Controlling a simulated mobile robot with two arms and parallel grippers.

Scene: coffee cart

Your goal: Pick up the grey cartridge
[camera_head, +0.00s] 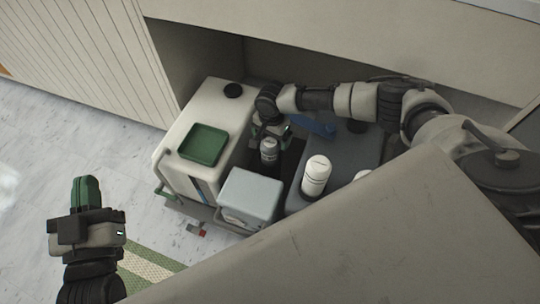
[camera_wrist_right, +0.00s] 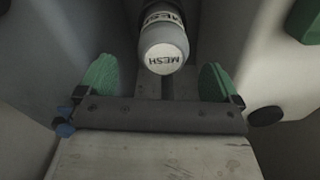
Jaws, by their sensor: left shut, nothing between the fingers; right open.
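The grey cartridge (camera_head: 268,152) stands in the narrow gap between a cream container and a dark grey container, with its top showing. In the right wrist view the cartridge (camera_wrist_right: 164,52) has a pale cap lettered "MESH", beyond and between my green fingertips. My right gripper (camera_head: 271,131) reaches down just behind it in the head view; its fingers also show spread in the wrist view (camera_wrist_right: 158,85), with nothing gripped. The cartridge's lower part is hidden. My left gripper (camera_head: 87,190) is shut and empty over the floor at the left.
The cream container (camera_head: 222,100) carries a green tray (camera_head: 203,145). A light grey lidded box (camera_head: 250,192) stands in front of the cartridge. A white bottle (camera_head: 316,175) stands on the dark grey container (camera_head: 345,150), with a blue item (camera_head: 314,125) behind. A green mat (camera_head: 148,268) lies on the floor.

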